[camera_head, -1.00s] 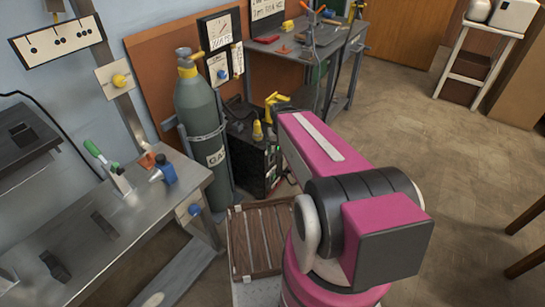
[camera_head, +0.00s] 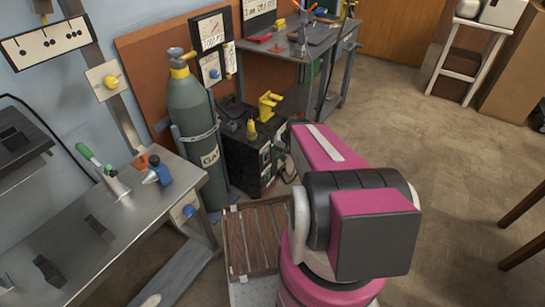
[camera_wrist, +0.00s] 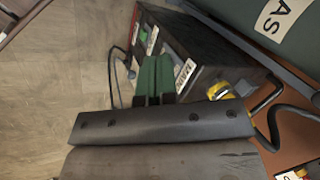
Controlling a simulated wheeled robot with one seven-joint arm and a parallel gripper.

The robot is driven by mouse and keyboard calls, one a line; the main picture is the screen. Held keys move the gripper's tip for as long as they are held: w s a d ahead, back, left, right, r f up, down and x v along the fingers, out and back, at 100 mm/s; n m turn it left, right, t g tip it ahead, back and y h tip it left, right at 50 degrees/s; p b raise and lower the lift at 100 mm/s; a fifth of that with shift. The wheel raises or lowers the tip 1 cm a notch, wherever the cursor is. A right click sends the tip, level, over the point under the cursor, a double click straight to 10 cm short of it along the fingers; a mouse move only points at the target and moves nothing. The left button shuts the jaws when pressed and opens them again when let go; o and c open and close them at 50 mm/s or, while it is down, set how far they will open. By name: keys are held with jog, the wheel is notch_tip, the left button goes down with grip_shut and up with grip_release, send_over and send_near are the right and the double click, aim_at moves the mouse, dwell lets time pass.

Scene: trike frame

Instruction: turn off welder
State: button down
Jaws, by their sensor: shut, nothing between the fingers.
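The welder (camera_head: 245,160) is a black box on the floor beside the gas cylinder, at the centre of the head view. It also shows in the wrist view (camera_wrist: 215,45), with labels on its front panel. My gripper (camera_wrist: 153,72) shows in the wrist view as two green fingers, shut together and empty. The fingertips overlap the edge of the welder's labelled panel in the picture; I cannot tell whether they touch it. The welder's switch cannot be made out clearly. In the head view my pink arm hides part of the panel side.
A grey-green gas cylinder (camera_head: 197,120) stands left of the welder. A slatted wooden crate (camera_head: 253,240) lies in front. A metal bench (camera_head: 130,215) is at left, and a workbench (camera_head: 285,60) is behind. A cable (camera_wrist: 290,125) runs beside the welder. Open floor lies to the right.

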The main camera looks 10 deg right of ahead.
jog(key=w+d+f+m+t+y, duration=0.2)
jog(key=d+f+m+t, duration=0.3)
jog(key=d, duration=0.3)
jog(key=shift+w+d+f+m+t+y, duration=0.15)
jog(key=shift+w+f+m+t+y, duration=0.2)
jog(key=shift+m, duration=0.25)
jog(key=shift+w+f, duration=0.1)
jog(key=shift+f, duration=0.05)
send_near(267, 157)
jog(key=x, duration=0.6)
jog(key=shift+w+d+f, duration=0.2)
jog(key=shift+w+f, duration=0.2)
jog(key=shift+w, duration=0.1)
